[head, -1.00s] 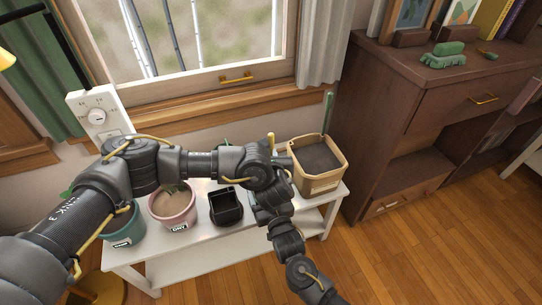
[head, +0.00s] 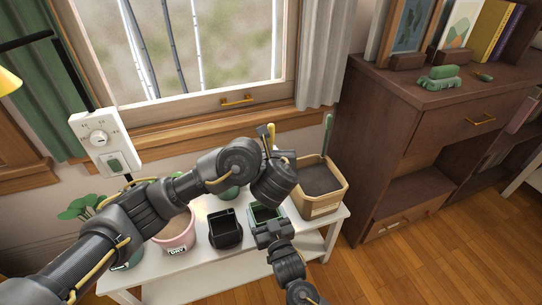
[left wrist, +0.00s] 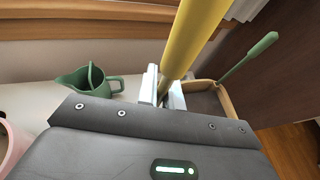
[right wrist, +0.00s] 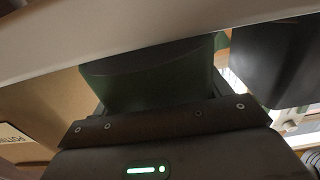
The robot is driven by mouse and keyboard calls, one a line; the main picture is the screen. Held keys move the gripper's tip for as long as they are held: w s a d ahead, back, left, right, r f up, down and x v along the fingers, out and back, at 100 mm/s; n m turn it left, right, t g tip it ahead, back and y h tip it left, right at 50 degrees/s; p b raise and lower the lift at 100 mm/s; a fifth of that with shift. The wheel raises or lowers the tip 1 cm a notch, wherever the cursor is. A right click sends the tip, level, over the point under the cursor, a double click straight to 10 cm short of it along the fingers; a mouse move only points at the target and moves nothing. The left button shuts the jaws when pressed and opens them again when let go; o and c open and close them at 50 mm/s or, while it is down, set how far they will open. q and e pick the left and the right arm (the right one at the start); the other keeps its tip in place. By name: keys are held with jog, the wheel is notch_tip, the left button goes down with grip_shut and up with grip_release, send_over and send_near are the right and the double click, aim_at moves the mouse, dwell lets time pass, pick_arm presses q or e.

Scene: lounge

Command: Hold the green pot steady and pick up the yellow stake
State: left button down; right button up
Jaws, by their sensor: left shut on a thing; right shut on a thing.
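The yellow stake (head: 271,131) is in my left gripper (head: 268,146), which is raised above the bench near the window sill. In the left wrist view the stake (left wrist: 197,35) rises tilted between the pale fingers (left wrist: 165,88). The small green pot (head: 268,212) is on the bench below, with my right gripper (head: 263,228) closed on its near side. In the right wrist view the dark green pot (right wrist: 150,82) fills the space in front of the jaws. The stake's lower end is hidden behind my left gripper in the head view.
A wooden planter of soil (head: 318,205) with a green-handled tool stands right of the pot. A black pot (head: 225,230) and a pink pot (head: 176,240) stand to its left. A green jug (left wrist: 92,82) is behind. A dark cabinet (head: 400,120) bounds the right side.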

jog(key=o, duration=1.1)
jog(key=shift+c, duration=0.2)
jog(key=v, duration=1.2)
jog(key=shift+r, duration=0.15)
